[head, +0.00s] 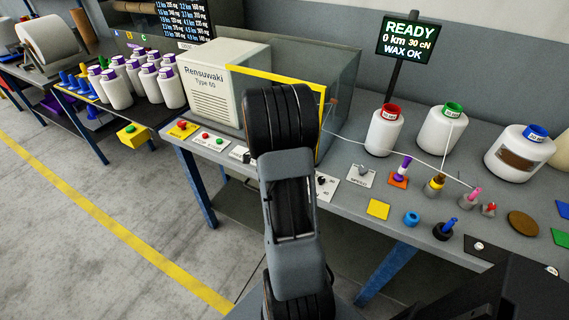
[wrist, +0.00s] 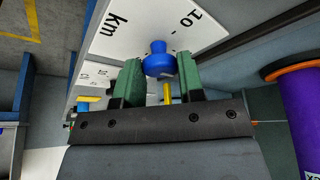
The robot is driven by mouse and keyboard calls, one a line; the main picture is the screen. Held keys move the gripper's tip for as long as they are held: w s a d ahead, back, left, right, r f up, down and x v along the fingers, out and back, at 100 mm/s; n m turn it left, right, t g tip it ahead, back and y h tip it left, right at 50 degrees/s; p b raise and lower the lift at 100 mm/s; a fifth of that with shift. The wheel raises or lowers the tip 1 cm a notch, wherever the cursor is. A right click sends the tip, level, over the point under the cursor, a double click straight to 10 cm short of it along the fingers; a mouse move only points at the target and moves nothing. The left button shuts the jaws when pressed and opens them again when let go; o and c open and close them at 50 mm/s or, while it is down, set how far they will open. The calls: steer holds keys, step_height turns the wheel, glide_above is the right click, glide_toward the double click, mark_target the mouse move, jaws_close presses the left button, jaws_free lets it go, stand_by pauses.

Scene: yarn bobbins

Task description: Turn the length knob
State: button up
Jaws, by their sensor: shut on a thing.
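The length knob (wrist: 158,62) is blue and stands on a white dial plate (wrist: 115,30) marked "km" and "10" in the wrist view. My gripper (wrist: 161,82) has its green fingertips on either side of the knob's wide end and is shut on it. A thin yellow piece shows between the fingers below the knob. In the head view my arm covers the gripper and the length knob.
The grey table carries the Rensuwaki machine (head: 212,84) and a yellow-framed clear guard (head: 322,95). White bobbins (head: 383,131) stand at the right. A display (head: 408,40) reads READY, 0 km. A purple cone (wrist: 300,115) is close at right in the wrist view.

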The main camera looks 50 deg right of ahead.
steer(key=n+b, duration=0.1)
steer(key=n+t+b, duration=0.1)
steer(key=n+b, duration=0.1)
steer(key=shift+s+f+h, duration=0.1)
steer(key=shift+f+h, duration=0.1)
steer(key=shift+h, duration=0.1)
steer(key=n, duration=0.2)
steer(key=n+t+b, duration=0.1)
steer(key=shift+s+r+n, duration=0.1)
steer(key=shift+r+n, duration=0.1)
steer(key=shift+n, duration=0.2)
steer(key=n+t, duration=0.1)
steer(key=n+p, duration=0.1)
steer(key=n, duration=0.1)
steer(key=shift+s+r+n+t, duration=0.1)
steer(key=shift+r+n+t, duration=0.1)
steer(key=shift+n+t, duration=0.15)
steer(key=shift+d+n+t+y+p, duration=0.1)
steer(key=shift+n+t+y+p, duration=0.4)
steer(key=shift+n+p, duration=0.6)
steer(key=n, duration=0.1)
steer(key=n+t+b, duration=0.1)
steer(key=n, duration=0.1)
steer(key=shift+f+y, duration=0.25)
steer(key=shift+y, duration=0.05)
steer(key=shift+d+n+b, duration=0.1)
steer(key=shift+n+b, duration=0.35)
steer(key=shift+n, duration=0.3)
steer(key=shift+r+y, duration=0.1)
steer(key=shift+y, duration=0.2)
